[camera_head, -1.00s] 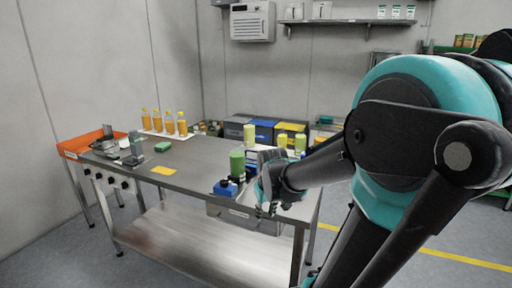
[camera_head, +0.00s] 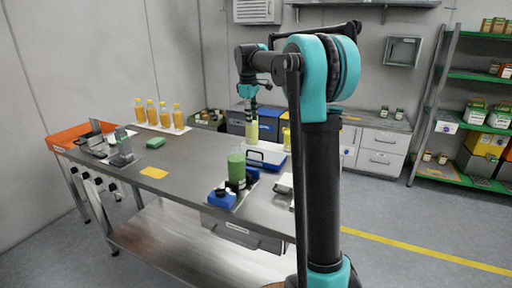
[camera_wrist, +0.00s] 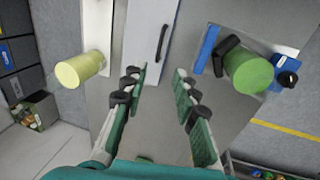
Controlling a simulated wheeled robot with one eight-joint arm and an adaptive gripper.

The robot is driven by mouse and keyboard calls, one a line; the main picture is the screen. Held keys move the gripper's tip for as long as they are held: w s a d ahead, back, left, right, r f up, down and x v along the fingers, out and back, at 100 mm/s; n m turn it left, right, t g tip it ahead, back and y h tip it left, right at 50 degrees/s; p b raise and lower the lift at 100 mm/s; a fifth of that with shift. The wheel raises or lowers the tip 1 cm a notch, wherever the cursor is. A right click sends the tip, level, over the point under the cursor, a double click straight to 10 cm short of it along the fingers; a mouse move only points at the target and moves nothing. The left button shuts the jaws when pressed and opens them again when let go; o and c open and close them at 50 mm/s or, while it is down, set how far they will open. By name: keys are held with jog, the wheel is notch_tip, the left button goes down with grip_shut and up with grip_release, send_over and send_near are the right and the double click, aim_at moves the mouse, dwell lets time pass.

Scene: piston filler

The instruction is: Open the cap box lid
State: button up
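The cap box (camera_head: 262,160), white with blue, stands on the steel table behind the green cylinder (camera_head: 236,166). In the wrist view its pale lid (camera_wrist: 150,30) lies flat, with a dark bar handle (camera_wrist: 162,41) and a blue edge; it looks shut. My gripper (camera_wrist: 160,78) is open and empty, its two fingers apart, with the handle ahead between and beyond the fingertips. In the head view my gripper (camera_head: 251,106) points down above the box area; its fingertips are small there and hard to make out.
Orange bottles (camera_head: 165,114) line the table's back. The steel table's middle (camera_head: 195,160) is mostly clear.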

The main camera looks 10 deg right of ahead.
send_over(255, 159)
notch_tip(255, 159, down, 15)
jog(key=shift+w+f, duration=0.1)
jog(key=shift+w, duration=0.05)
jog(key=shift+c, duration=0.2)
grip_shut()
dwell(0.4)
